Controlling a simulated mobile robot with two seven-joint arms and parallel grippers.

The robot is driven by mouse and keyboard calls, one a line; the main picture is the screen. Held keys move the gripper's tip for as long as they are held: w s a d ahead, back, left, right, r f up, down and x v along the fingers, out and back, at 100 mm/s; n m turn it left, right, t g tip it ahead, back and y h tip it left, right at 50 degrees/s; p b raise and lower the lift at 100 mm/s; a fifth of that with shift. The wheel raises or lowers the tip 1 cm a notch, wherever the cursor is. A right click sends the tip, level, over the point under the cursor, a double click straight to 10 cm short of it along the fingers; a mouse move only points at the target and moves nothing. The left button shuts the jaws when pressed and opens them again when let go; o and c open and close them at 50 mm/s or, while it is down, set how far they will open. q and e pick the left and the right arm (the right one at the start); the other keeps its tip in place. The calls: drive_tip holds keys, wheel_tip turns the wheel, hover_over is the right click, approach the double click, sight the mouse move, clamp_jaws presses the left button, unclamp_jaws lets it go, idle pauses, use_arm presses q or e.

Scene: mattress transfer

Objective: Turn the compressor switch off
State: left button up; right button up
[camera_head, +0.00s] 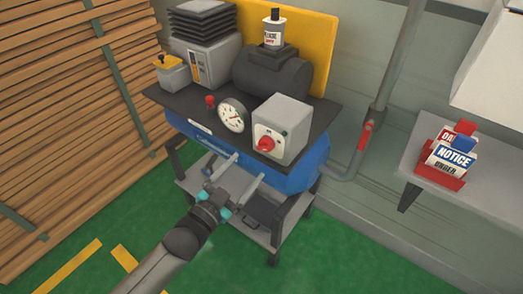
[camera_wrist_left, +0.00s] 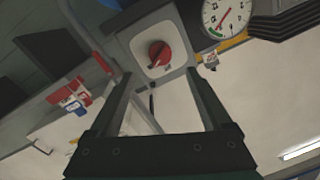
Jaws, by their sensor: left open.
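The compressor (camera_head: 225,146) has a blue tank under a dark top plate. A grey switch box (camera_head: 289,116) stands on the right front of that plate, with a red rotary knob (camera_head: 266,144) on its front. In the left wrist view the red knob (camera_wrist_left: 159,54) sits on a pale plate, beyond and between my fingers. My left gripper (camera_head: 247,170) is open and empty, in front of the blue tank and lower than the knob, apart from it. My right gripper is not in view.
A pressure gauge (camera_head: 232,115) and a small red knob (camera_head: 210,101) sit left of the switch box. A red-handled pipe valve (camera_head: 365,135) is to the right. A shelf (camera_head: 430,185) holds notice tags (camera_head: 452,157) in a red holder. Stacked planks (camera_head: 70,110) stand at left.

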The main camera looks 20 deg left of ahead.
sight(262, 149)
use_arm(q)
drive_tip(key=b+x, duration=0.1)
drive_tip(key=x, duration=0.7)
drive_tip(key=shift+w+d, duration=0.1)
drive_tip(key=shift+w, duration=0.05)
drive_tip(key=shift+c, duration=0.4)
clamp_jaws()
